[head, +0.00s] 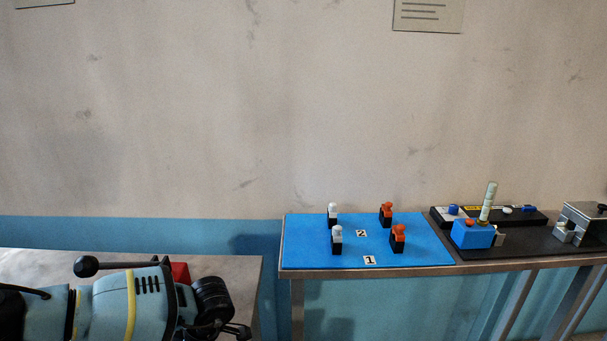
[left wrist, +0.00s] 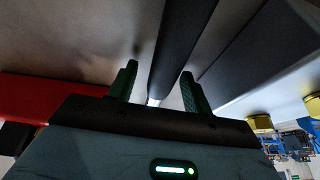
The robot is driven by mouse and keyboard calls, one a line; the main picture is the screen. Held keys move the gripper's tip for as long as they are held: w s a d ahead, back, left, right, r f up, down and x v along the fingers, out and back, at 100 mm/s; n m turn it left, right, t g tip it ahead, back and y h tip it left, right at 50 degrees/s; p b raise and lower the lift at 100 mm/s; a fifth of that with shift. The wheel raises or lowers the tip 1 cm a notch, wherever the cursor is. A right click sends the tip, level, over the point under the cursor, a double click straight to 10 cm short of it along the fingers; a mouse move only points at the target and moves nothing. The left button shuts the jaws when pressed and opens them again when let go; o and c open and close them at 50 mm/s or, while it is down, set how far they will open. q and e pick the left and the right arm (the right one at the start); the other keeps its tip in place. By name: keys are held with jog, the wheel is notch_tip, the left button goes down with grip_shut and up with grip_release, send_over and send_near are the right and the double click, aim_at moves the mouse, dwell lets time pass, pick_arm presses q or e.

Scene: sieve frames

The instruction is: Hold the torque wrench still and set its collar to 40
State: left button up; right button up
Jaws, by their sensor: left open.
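I cannot single out a torque wrench or its collar for certain. On the right bench in the head view, a pale upright rod (head: 488,203) with a yellowish lower part stands at a blue block (head: 473,234). Behind them lies a long black holder (head: 536,218) with blue, white and yellow parts, too small to read. My left arm is at the lower left of the head view, well away from these. In the left wrist view my left gripper (left wrist: 159,82) is open, its two dark green fingers apart, and nothing is visibly gripped. My right gripper is not shown.
A blue mat (head: 302,251) holds two white-topped and two orange-topped black pieces beside labels 1 and 2. A grey metal block (head: 581,222) stands at the far right on a black mat (head: 540,240). A gap separates this bench from the grey table (head: 230,268) at left.

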pick_arm(q)
jog(key=shift+r, duration=0.1)
jog(key=v, duration=1.2)
